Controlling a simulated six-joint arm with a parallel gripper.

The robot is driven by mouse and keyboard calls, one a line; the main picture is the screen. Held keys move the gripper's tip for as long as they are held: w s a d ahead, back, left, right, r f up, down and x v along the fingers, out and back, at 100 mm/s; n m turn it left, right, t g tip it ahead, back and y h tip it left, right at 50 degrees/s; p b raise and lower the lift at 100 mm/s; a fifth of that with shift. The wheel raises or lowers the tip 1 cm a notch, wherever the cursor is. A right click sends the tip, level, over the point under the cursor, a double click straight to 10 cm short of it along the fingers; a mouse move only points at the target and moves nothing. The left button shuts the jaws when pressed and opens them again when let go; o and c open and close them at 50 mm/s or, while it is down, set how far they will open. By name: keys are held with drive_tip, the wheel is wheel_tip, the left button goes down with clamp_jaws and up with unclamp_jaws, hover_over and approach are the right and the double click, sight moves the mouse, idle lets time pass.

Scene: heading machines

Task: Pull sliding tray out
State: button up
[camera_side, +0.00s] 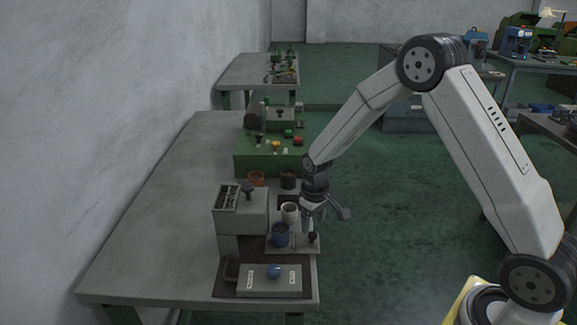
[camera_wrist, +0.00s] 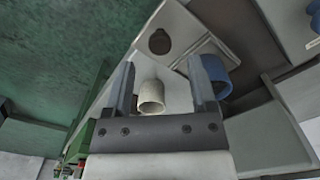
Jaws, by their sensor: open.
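The sliding tray (camera_side: 305,246) is a flat light grey plate low on the grey machine at the table's right edge. It also shows in the wrist view (camera_wrist: 198,47). A dark round knob (camera_side: 312,237) stands at its outer end and shows in the wrist view (camera_wrist: 158,41). A white cup (camera_side: 290,212) and a blue cup (camera_side: 280,235) stand at the tray; in the wrist view the white cup (camera_wrist: 151,97) appears between my fingers. My gripper (camera_side: 313,222) is open and empty, pointing down just above the knob. I cannot tell whether it touches it.
The grey machine (camera_side: 240,212) rises left of the tray. A control box (camera_side: 270,280) with a blue button is in front. A brown cup (camera_side: 256,178) and a black cup (camera_side: 288,180) stand behind, before a green machine (camera_side: 270,155). The table's left part is clear.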

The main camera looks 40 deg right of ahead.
sight(313, 233)
drive_tip(key=shift+f, duration=1.9)
drive_tip(key=shift+c, duration=0.2)
clamp_jaws()
